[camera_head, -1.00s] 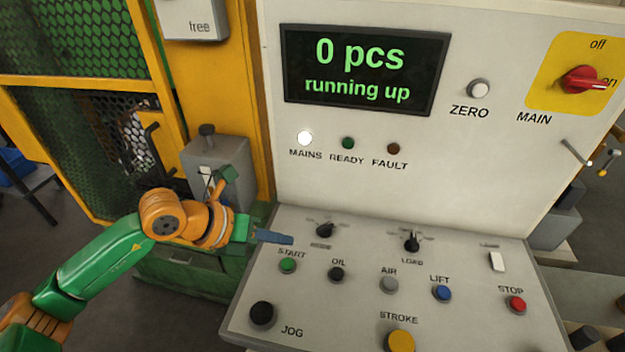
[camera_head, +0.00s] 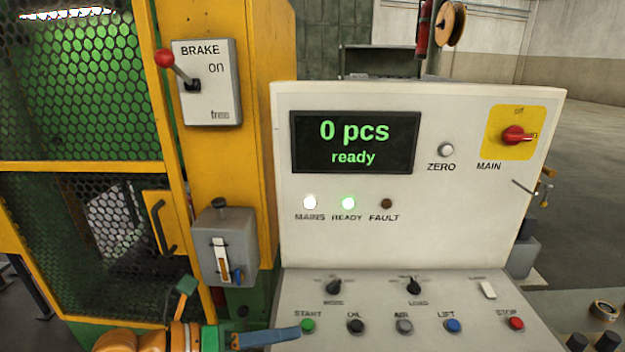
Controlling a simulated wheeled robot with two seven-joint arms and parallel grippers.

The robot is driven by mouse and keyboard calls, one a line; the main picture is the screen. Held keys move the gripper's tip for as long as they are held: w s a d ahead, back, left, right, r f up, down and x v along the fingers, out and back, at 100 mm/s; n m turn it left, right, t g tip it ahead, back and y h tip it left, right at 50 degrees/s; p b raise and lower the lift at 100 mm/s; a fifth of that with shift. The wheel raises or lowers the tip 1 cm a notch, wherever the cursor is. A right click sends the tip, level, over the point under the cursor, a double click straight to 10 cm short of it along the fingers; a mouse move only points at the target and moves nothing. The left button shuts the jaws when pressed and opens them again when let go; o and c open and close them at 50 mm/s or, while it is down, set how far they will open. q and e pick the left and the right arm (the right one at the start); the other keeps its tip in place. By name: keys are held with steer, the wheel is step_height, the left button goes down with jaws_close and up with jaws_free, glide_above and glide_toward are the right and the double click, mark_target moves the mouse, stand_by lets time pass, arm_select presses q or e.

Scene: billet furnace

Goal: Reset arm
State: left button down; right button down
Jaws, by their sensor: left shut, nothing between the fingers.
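My left gripper (camera_head: 290,333) comes in at the bottom of the head view. It is shut and empty, with its fingertips beside or just in front of the green START button (camera_head: 308,326); I cannot tell whether they touch it. The console's screen (camera_head: 354,143) reads "0 pcs" and "ready". The FAULT lamp (camera_head: 386,204) is dark. My right gripper is not in view.
The sloped panel also carries the OIL (camera_head: 356,326), AIR (camera_head: 404,326), LIFT (camera_head: 452,325) and STOP (camera_head: 516,323) buttons. A grey BRAKE box (camera_head: 209,105) with a red-knobbed lever and a mesh guard (camera_head: 85,90) stand at the left.

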arm_select(q)
step_height(320, 180, up, 6)
steer(key=d+n+t+h, duration=0.2)
steer(key=d+n+h, duration=0.1)
steer(key=h, duration=0.1)
steer(key=w+a+r+n+t+y, duration=0.2)
steer(key=a+r+n+t, duration=0.35)
steer(key=n+t, duration=0.5)
steer(key=a+f+n+g+y, duration=0.4)
steer(key=a+f+n+y, duration=0.9)
steer(key=f+n+y, duration=0.45)
steer(key=s+d+f+n+g+h, duration=0.2)
steer(key=s+f+g, duration=0.4)
steer(key=s+f, duration=0.3)
steer(key=s+d+f+n+g+h, duration=0.1)
steer(key=s+f+n+g, duration=0.1)
steer(key=s+f+g, duration=0.5)
steer(key=s+f, duration=0.3)
steer(key=f, duration=0.6)
steer(key=s+f, duration=0.2)
steer(key=f, duration=0.6)
steer(key=s+a+f, duration=0.2)
steer(key=s+f, duration=0.8)
steer(key=s, duration=0.2)
steer(key=shift+s+f+g, duration=0.15)
steer(key=shift+f+g, duration=0.1)
steer(key=shift+g, duration=0.1)
